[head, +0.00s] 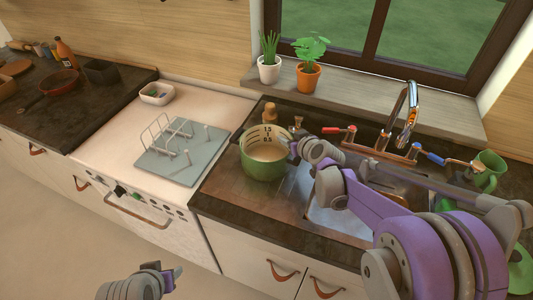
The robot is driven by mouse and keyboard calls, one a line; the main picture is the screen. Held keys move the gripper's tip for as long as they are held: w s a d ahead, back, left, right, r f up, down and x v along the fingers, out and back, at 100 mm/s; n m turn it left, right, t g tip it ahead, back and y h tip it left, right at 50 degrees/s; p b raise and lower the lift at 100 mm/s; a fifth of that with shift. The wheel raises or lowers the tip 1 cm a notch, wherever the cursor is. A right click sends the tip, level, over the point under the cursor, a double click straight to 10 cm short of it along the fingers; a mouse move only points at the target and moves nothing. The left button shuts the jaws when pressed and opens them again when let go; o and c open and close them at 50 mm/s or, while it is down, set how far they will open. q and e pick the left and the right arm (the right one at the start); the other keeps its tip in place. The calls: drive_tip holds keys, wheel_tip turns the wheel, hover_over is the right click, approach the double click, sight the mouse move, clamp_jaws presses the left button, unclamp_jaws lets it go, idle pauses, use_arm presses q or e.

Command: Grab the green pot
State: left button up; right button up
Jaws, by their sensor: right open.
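The green pot (262,165) stands upright on the dark counter, left of the sink. Its inside is pale, with dark measuring marks on the wall. My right gripper (298,147) is at the pot's right rim, with its jaws open. Its fingertips are small and partly hidden, so I cannot tell whether they touch the rim. My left gripper (172,276) is low at the bottom edge, in front of the cabinets and far from the pot. I cannot tell its jaw state.
A tap (407,115) rises behind the sink (338,222). A wooden shaker (270,112) stands behind the pot. A green mug (488,168) is at the right. A grey rack board (182,152) lies on the white counter. Two potted plants stand on the windowsill.

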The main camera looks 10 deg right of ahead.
drive_tip(key=shift+c, duration=0.2)
clamp_jaws()
drive_tip(key=shift+s, duration=0.1)
idle(1.0)
